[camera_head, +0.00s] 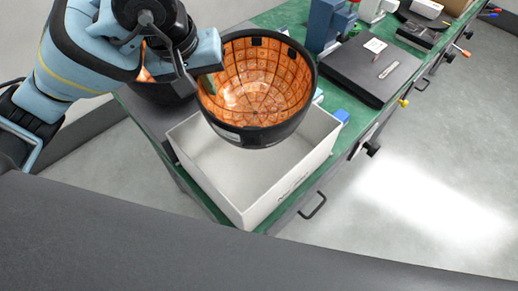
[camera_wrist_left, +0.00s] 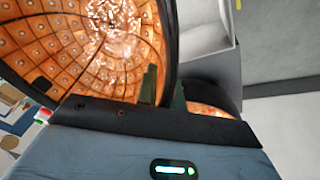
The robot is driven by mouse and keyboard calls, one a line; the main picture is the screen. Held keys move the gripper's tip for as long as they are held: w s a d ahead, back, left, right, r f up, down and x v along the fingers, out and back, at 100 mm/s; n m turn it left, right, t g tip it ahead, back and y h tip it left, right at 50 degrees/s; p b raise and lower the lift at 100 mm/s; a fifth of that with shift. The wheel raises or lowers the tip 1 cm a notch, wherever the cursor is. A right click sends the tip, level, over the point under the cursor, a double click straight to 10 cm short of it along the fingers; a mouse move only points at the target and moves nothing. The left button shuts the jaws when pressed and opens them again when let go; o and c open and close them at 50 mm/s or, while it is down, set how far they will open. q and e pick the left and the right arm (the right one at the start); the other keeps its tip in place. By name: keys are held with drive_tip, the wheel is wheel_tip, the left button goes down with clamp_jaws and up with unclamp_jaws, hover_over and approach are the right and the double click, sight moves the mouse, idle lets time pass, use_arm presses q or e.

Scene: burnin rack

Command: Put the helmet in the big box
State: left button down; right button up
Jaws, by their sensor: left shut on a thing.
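The helmet (camera_head: 256,88) is a dark bowl-like shell with an orange, glowing, dotted lining; its open side faces up toward the head camera. My left gripper (camera_head: 207,82) is shut on the helmet's left rim and holds it above the big box. The big box (camera_head: 232,187) is white and open-topped and stands on the green bench; the helmet covers its far part. In the left wrist view the helmet's lining (camera_wrist_left: 75,45) fills the upper left, with the gripper's fingers (camera_wrist_left: 162,88) at its rim. A white box wall (camera_wrist_left: 205,30) shows behind. My right gripper is not in view.
A second dark thing with an orange inside (camera_head: 150,85) sits left of the box, partly hidden by my arm. A dark flat case (camera_head: 370,68) and blue equipment (camera_head: 322,25) stand on the green bench (camera_head: 270,17) to the right. Open floor lies right of the bench.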

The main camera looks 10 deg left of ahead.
use_arm(q)
drive_tip(key=shift+s+f, duration=0.25)
wheel_tip(320, 180, down, 17)
drive_tip(key=shift+w+f+b, duration=0.1)
drive_tip(key=shift+f+b, duration=0.05)
drive_tip(key=shift+b, duration=0.2)
idle(0.3)
drive_tip(key=shift+f, duration=0.2)
drive_tip(key=c, duration=2)
unclamp_jaws()
drive_tip(key=o, duration=0.5)
drive_tip(key=shift+c, duration=0.2)
drive_tip(key=v, duration=1.2)
drive_tip(key=shift+r+p, duration=0.15)
drive_tip(key=shift+p, duration=0.2)
